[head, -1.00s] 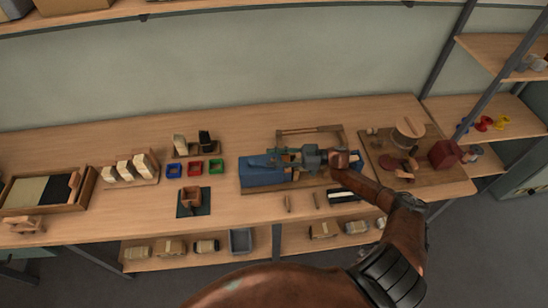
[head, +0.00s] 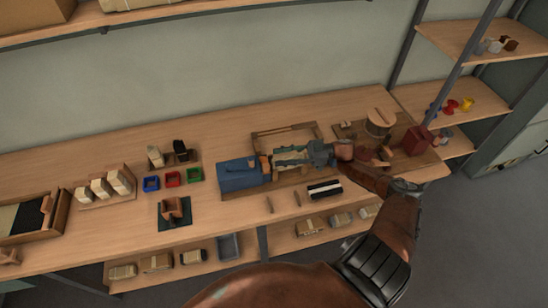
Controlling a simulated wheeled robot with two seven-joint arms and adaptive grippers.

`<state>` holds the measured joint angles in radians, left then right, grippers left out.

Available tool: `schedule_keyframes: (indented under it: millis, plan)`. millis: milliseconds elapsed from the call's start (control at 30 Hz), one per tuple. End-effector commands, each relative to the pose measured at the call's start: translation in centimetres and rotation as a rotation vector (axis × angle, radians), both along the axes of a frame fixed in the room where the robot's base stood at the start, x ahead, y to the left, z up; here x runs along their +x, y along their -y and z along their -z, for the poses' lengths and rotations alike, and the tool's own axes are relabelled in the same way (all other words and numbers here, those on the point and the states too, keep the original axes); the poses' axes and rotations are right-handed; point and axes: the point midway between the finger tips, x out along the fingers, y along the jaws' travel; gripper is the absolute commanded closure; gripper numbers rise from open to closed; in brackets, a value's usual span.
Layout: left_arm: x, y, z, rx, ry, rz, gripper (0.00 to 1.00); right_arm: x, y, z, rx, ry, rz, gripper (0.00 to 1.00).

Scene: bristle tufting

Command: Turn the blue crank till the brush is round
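A blue machine block (head: 240,176) sits on a wooden base board on the bench, left of my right gripper. My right gripper (head: 285,157) reaches in from the right, and its fingers are over the board just right of the block. I cannot make out the blue crank or the round brush; the gripper and wrist cover part of the board. The fingers are too small and overlapped to tell whether they are open or shut, or whether they touch anything. My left gripper is not in view.
A black-and-white striped piece (head: 325,189) lies in front of the board. Blue, red and green trays (head: 173,179) stand to the left. A round wooden tub (head: 380,123) and a dark red box (head: 418,140) stand at the right.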

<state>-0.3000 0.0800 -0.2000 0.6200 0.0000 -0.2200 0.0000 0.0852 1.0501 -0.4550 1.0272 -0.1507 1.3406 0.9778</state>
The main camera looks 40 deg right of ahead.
Motion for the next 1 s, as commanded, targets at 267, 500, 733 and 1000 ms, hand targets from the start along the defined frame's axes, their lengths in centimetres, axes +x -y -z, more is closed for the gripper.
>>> schedule_keyframes:
  millis: [267, 500, 733, 1000]
  plan:
    - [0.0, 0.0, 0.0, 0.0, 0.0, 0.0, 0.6, -0.1, 0.1, 0.0, -0.001, 0.001, 0.0, 0.66]
    - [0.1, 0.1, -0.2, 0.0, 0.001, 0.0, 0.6, -1.2, -2.8, 1.5, -0.057, 0.123, 0.033, 0.82]
    - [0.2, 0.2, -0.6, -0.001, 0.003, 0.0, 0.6, -3.8, -8.0, 2.4, -0.275, 0.445, 0.168, 0.98]
    - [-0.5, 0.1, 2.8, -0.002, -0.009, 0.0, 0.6, -7.4, -10.1, 3.7, -0.687, 0.78, 0.368, 1.0]
